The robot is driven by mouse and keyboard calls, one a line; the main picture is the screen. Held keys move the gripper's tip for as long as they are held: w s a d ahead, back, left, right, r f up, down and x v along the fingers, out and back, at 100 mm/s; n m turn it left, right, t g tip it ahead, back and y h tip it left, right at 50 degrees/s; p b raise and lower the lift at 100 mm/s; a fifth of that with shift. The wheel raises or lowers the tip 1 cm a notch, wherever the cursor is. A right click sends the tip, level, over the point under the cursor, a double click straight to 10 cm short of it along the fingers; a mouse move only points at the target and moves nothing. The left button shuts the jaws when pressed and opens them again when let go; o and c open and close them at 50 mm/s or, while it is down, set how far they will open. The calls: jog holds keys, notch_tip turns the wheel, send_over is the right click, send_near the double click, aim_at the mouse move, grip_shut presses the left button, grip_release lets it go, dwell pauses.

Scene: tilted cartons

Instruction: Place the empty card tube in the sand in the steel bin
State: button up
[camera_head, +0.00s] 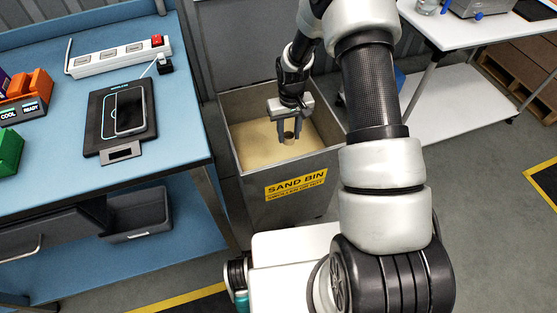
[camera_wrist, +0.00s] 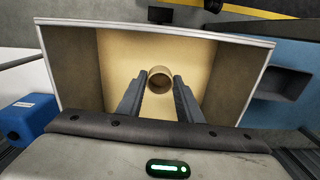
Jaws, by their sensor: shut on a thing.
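The steel bin (camera_head: 246,190) stands on the floor beside the blue bench, with a yellow "SAND BIN" label on its front. Pale sand (camera_head: 257,146) covers its inside, and the sand (camera_wrist: 130,62) also shows in the wrist view. My gripper (camera_head: 289,133) reaches down inside the bin walls. It is shut on the brown card tube (camera_head: 288,139), which stands about upright between the fingertips. In the wrist view the tube (camera_wrist: 160,80) shows its round open end. I cannot tell whether its lower end touches the sand.
The blue bench (camera_head: 150,183) at left holds a power strip (camera_head: 118,57), a phone on a black pad (camera_head: 104,117), and orange and green holders. A white table (camera_head: 470,30) stands at upper right. A blue box (camera_wrist: 26,117) shows beside the bin in the wrist view.

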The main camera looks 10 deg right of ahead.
jog(key=shift+n, duration=0.3)
jog(key=w+f+b, duration=0.2)
jog(key=f+b, duration=0.1)
jog(key=f, duration=0.3)
jog(key=w+f+b, duration=0.1)
jog(key=f+b, duration=0.1)
jog(key=f, duration=0.4)
jog(key=w+f+b, duration=0.2)
jog(key=f+b, duration=0.1)
jog(key=f, duration=0.3)
jog(key=shift+w+a+f+b, duration=0.1)
jog(key=shift+w+a+b, duration=0.1)
jog(key=shift+w+b, duration=0.15)
jog(key=shift+s+f, duration=0.1)
jog(key=shift+f, duration=0.05)
jog(key=o, duration=1)
